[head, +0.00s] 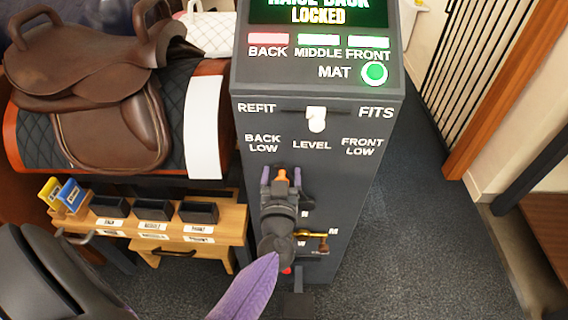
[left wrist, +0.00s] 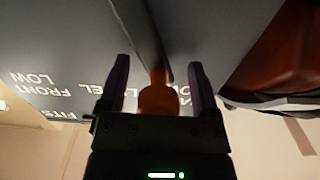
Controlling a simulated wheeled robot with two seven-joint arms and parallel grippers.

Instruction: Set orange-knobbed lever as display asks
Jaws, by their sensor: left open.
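The orange-knobbed lever (head: 281,181) is on the front of the grey console (head: 330,215), below the word LEVEL. My left gripper (head: 282,176) is open, with one purple finger on each side of the orange knob. In the left wrist view the orange knob (left wrist: 158,98) shows between the fingers, with a gap on both sides. The lever's slot is partly hidden by my gripper. The display (head: 318,12) reads LOCKED, under a cut-off line that seems to say RAISE BACK. My right gripper is not in view.
The BACK lamp (head: 268,39) is pinkish red; the MIDDLE and FRONT lamps are green. A white switch (head: 316,118) sits between REFIT and FITS. A brass handle (head: 313,235) is low on the console. A brown saddle (head: 95,75) and small wooden table (head: 215,222) stand left.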

